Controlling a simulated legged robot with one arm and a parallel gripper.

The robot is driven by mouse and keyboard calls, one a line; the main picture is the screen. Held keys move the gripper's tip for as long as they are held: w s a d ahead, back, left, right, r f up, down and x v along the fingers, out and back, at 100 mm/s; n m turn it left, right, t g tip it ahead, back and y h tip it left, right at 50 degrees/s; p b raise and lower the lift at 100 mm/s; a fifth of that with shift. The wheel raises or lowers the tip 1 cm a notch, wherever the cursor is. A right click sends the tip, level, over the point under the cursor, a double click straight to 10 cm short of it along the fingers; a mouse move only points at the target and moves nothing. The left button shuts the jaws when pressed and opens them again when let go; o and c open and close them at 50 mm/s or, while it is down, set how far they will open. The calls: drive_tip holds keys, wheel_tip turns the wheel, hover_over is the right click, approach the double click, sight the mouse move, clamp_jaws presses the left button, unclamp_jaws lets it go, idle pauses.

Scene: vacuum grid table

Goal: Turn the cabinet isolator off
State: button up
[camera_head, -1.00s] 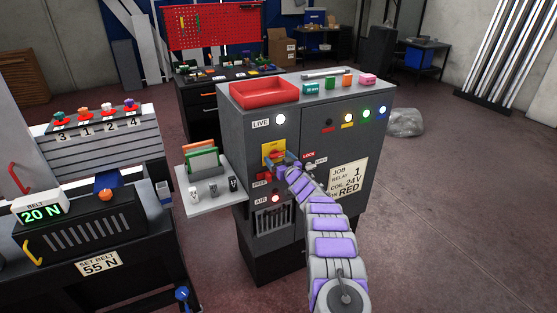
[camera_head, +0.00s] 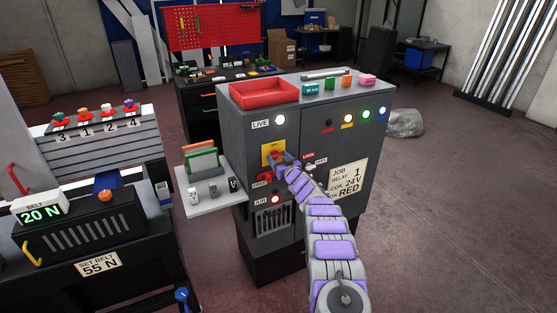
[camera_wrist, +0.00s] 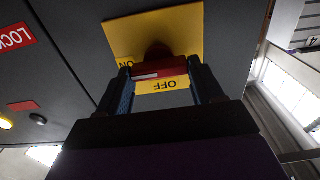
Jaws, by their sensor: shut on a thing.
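The grey cabinet (camera_head: 312,135) stands in the middle of the head view. Its isolator has a yellow plate (camera_head: 266,149) and a red handle, partly hidden by my gripper (camera_head: 282,160). In the wrist view the red handle (camera_wrist: 160,68) lies crosswise between the two fingers of my gripper (camera_wrist: 165,82), which is shut on it. The yellow plate (camera_wrist: 187,32) shows ON at the left and OFF below the handle, upside down. The LIVE lamp (camera_head: 280,120) glows white.
A red tray (camera_head: 263,100) and small coloured blocks sit on the cabinet top. A side shelf (camera_head: 210,199) holds folders and small parts at the left. A red LOCK label (camera_wrist: 16,37) is beside the isolator.

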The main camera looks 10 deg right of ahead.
drive_tip(key=shift+c, duration=0.8)
drive_tip(key=shift+n, duration=0.3)
drive_tip(key=shift+n+p, duration=0.6)
drive_tip(key=shift+n, duration=0.6)
drive_tip(key=n, duration=0.3)
drive_tip(key=n+p, duration=0.1)
drive_tip(key=n, duration=0.2)
drive_tip(key=shift+a+f, duration=0.1)
drive_tip(key=shift+a, duration=0.1)
drive_tip(key=n, duration=0.4)
drive_tip(key=shift+f+p, duration=0.15)
drive_tip(key=shift+p, duration=0.25)
drive_tip(key=n+p, duration=0.1)
drive_tip(key=n, duration=0.2)
drive_tip(key=shift+a, duration=0.1)
drive_tip(key=shift+s+f+n+p, duration=0.1)
drive_tip(key=shift+f+n+p, duration=0.15)
drive_tip(key=shift+n+p, duration=0.6)
drive_tip(key=shift+f+n, duration=0.1)
drive_tip(key=shift+n, duration=0.15)
